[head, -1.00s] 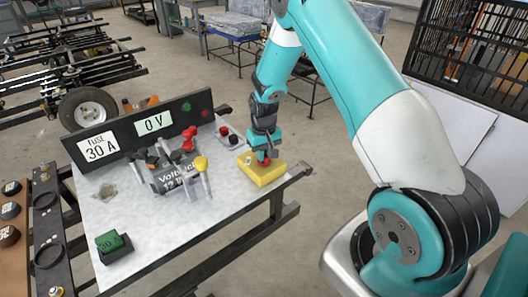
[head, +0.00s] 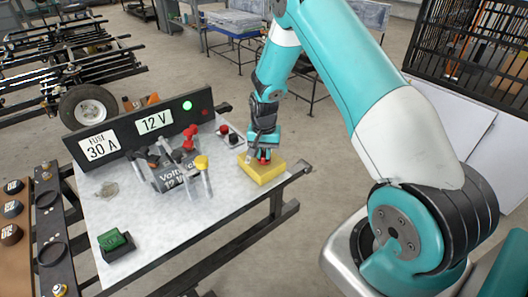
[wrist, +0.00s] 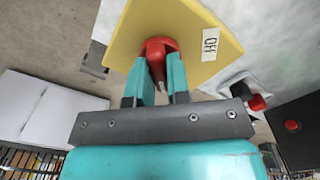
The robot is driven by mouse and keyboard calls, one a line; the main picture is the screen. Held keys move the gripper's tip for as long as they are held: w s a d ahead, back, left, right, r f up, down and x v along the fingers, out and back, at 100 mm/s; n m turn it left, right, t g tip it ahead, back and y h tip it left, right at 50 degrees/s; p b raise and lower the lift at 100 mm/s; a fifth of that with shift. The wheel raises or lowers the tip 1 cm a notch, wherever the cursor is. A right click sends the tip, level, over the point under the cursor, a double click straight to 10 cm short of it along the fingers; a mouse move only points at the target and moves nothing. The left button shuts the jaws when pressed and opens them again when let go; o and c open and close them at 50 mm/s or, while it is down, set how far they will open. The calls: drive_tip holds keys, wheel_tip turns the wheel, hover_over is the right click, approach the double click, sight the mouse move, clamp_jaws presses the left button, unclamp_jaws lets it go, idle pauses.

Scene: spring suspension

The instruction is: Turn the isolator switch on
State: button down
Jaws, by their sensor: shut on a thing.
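The isolator switch is a yellow block (head: 262,173) at the right end of the white bench top. Its red knob (wrist: 158,48) shows in the wrist view, between my fingers. My gripper (head: 263,158) reaches down from above and is shut on the red knob; in the wrist view its teal fingers (wrist: 161,78) sit on either side of it. A white "Off" label (wrist: 210,44) is on the yellow face, to the right of the knob. The display (head: 153,122) on the black panel reads 12 V, and the green lamp (head: 187,105) beside it is lit.
A battery (head: 172,175) with several clamps and levers stands left of the switch. A green fuse block (head: 112,241) sits at the front left of the bench. Red and black terminals (head: 229,135) are behind the switch.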

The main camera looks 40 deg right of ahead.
sight(264, 153)
idle(0.3)
drive_tip(key=c, duration=1.1)
unclamp_jaws()
wheel_tip(264, 153, up, 18)
drive_tip(key=shift+f, duration=0.25)
